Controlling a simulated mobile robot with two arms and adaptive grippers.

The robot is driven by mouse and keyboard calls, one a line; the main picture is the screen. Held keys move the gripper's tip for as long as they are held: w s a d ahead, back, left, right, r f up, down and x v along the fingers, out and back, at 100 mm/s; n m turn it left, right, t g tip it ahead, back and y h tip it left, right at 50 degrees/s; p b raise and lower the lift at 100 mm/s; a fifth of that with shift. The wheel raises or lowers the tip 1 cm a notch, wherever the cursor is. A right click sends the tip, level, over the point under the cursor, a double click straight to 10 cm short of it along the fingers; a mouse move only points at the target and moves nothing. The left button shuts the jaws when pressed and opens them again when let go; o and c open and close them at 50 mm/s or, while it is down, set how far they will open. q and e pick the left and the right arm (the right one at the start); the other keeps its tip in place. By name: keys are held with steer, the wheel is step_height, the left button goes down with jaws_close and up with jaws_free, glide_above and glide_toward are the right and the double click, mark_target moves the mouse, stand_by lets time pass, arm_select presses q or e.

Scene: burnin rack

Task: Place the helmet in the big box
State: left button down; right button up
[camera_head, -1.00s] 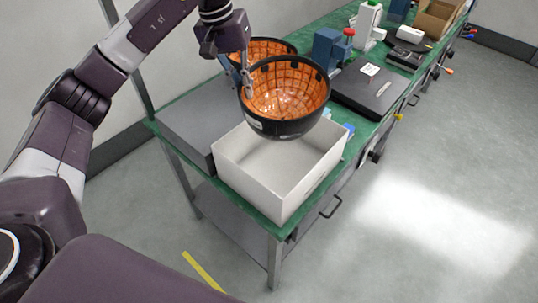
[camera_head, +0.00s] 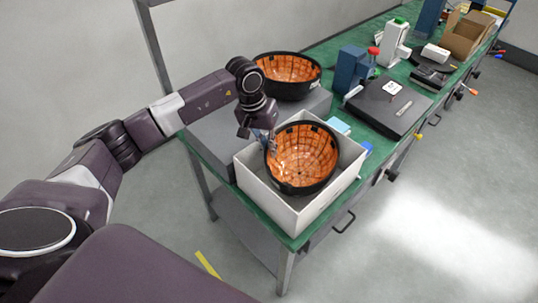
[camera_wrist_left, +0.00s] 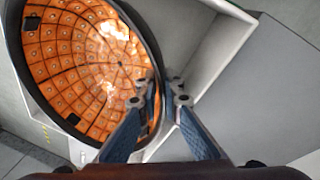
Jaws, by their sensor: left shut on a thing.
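A black helmet with an orange gridded lining (camera_head: 303,156) is tilted, open side up, within the opening of the big white box (camera_head: 262,192) in the head view. My left gripper (camera_head: 268,146) is shut on the helmet's rim at its left side. The left wrist view shows the helmet (camera_wrist_left: 85,60) with its rim between the two fingers of my left gripper (camera_wrist_left: 157,95), and the white box wall (camera_wrist_left: 215,50) beside it. Whether the helmet touches the box floor is hidden. My right gripper is not in view.
A second helmet (camera_head: 287,72) sits on a grey block (camera_head: 212,140) behind the box. A black flat case (camera_head: 388,105), a blue device (camera_head: 352,70) and a cardboard box (camera_head: 466,36) stand along the green bench. The floor at right is clear.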

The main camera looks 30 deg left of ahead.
arm_select(q)
steer(key=x, duration=0.2)
steer(key=p+x, duration=0.1)
steer(key=shift+s+a+f, duration=0.15)
steer(key=shift+a+f, duration=0.15)
steer(key=shift+f, duration=0.2)
steer(key=shift+f+b, duration=0.15)
steer(key=shift+b, duration=0.2)
steer(key=c, duration=2.4)
jaws_free()
steer(key=shift+s, duration=0.1)
